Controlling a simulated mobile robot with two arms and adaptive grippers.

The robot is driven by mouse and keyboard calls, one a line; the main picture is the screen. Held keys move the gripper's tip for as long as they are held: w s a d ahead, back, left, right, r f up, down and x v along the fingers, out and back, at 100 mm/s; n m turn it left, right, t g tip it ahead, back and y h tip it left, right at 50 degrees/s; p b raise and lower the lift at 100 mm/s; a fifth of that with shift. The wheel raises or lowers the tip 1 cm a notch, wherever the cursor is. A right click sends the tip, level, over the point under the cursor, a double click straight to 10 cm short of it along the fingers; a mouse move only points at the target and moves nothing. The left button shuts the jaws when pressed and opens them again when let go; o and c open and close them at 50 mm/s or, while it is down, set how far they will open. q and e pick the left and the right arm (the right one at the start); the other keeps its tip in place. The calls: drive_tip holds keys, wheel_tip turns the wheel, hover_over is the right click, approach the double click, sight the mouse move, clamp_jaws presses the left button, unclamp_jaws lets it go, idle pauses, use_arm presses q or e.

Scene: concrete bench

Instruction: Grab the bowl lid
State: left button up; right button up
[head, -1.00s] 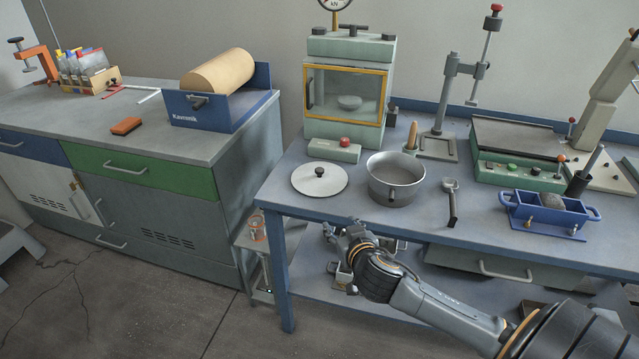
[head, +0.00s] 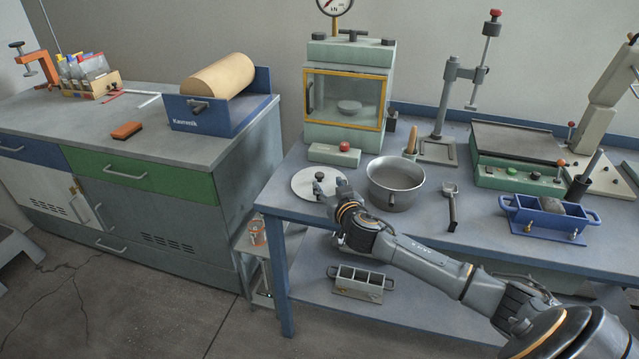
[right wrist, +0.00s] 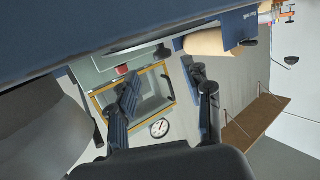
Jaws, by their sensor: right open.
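The bowl lid (head: 302,184) is a flat pale disc with a dark knob, lying on the blue bench near its left front corner. My right gripper (head: 329,186) is open at the lid's right side, close to the knob, and covers part of the disc. The head view does not show clearly whether it touches the knob. In the right wrist view its two fingers (right wrist: 165,95) are apart with nothing clearly between them. The grey metal bowl (head: 396,186) stands right of the lid, and its side shows in the right wrist view (right wrist: 40,130). My left gripper is not in view.
A pale green block with a red button (head: 335,154) sits behind the lid, in front of the press cabinet (head: 345,95). A small scoop (head: 451,208) and a blue mould (head: 548,217) lie farther right. A three-part mould (head: 358,280) is on the lower shelf.

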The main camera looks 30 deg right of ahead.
sight(320, 176)
drive_tip(key=shift+a+x, duration=0.2)
drive_tip(key=shift+x, duration=2.4)
drive_tip(key=shift+w+r, duration=0.1)
drive_tip(key=shift+r, duration=0.05)
clamp_jaws()
